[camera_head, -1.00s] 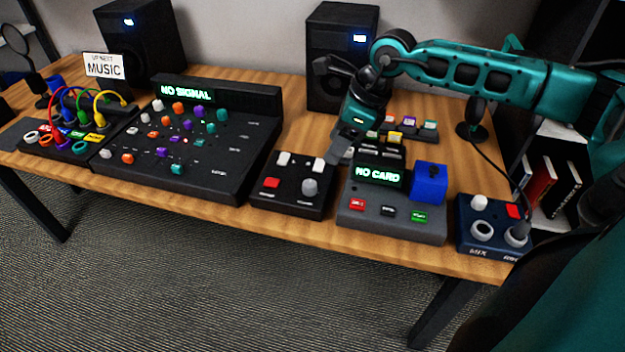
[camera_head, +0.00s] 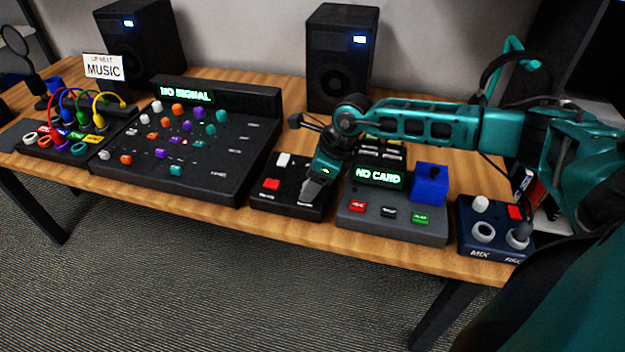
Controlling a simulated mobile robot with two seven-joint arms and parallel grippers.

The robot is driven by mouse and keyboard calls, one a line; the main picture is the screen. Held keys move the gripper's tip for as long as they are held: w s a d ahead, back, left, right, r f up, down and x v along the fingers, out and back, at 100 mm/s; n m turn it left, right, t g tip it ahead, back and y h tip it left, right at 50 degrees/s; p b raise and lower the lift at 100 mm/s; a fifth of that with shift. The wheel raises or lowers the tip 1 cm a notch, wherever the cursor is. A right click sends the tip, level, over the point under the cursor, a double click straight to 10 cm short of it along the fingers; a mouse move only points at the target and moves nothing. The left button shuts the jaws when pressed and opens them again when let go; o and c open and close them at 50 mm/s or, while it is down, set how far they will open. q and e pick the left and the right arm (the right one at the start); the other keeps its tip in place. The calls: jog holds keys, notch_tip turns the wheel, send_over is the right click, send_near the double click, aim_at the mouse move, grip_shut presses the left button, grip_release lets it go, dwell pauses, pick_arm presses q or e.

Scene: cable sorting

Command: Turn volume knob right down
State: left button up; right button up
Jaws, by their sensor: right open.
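My right gripper (camera_head: 312,192) points down over the right part of this box, where the grey volume knob sits. The gripper covers the knob, so I cannot tell whether its fingers are around it or touching it. The gripper is open. My left gripper is not in view.
The big mixer (camera_head: 225,165) with "NO SIGNAL" is to the left. The "NO CARD" box (camera_head: 385,222) with a blue block (camera_head: 429,184) is close on the right, and a blue MIX box (camera_head: 469,242) farther right. Speakers (camera_head: 338,60) stand behind.

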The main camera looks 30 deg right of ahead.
jog(key=c, duration=1)
